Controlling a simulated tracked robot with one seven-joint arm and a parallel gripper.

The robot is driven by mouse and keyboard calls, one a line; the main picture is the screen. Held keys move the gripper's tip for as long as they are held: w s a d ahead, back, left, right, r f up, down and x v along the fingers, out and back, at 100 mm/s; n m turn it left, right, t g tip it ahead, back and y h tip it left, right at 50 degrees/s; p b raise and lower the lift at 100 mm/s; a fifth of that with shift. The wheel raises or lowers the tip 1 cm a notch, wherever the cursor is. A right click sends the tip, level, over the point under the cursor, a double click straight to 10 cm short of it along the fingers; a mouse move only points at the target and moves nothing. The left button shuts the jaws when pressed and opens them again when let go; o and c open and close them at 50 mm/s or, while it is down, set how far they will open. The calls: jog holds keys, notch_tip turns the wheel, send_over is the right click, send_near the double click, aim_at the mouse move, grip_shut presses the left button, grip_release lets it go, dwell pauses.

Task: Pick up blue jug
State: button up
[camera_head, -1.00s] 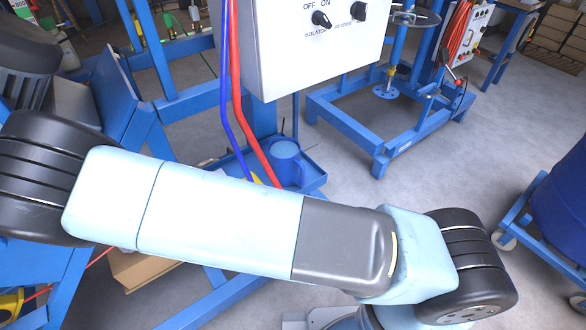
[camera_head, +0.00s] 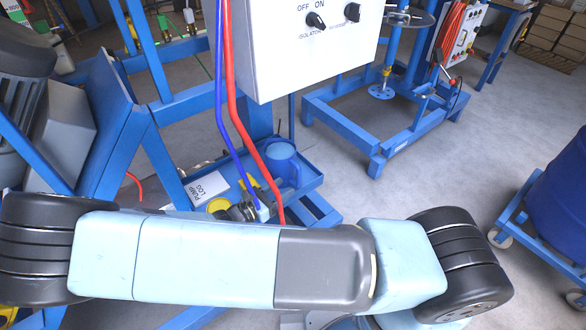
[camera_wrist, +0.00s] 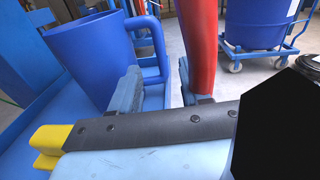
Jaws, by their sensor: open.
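The blue jug (camera_head: 284,166) stands upright on a blue tray shelf (camera_head: 312,186) below the white control box. In the wrist view the jug (camera_wrist: 92,58) fills the upper left, with its handle on its right side. My gripper (camera_wrist: 157,74) is open in the wrist view. The left finger overlaps the jug's lower right side.
A red hose (camera_head: 233,100) and a blue hose (camera_head: 221,92) hang in front of the shelf. The red hose (camera_wrist: 200,42) appears close by the right finger. A PUMP LOG sheet (camera_head: 206,188) lies left of the jug. A blue drum (camera_head: 566,190) stands at right.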

aim_at(293, 180)
jog(key=shift+r+x, duration=0.15)
jog(key=shift+x, duration=1.2)
jog(key=shift+r+x, duration=0.1)
jog(key=shift+x, duration=1.2)
jog(key=shift+w, duration=0.1)
grip_shut()
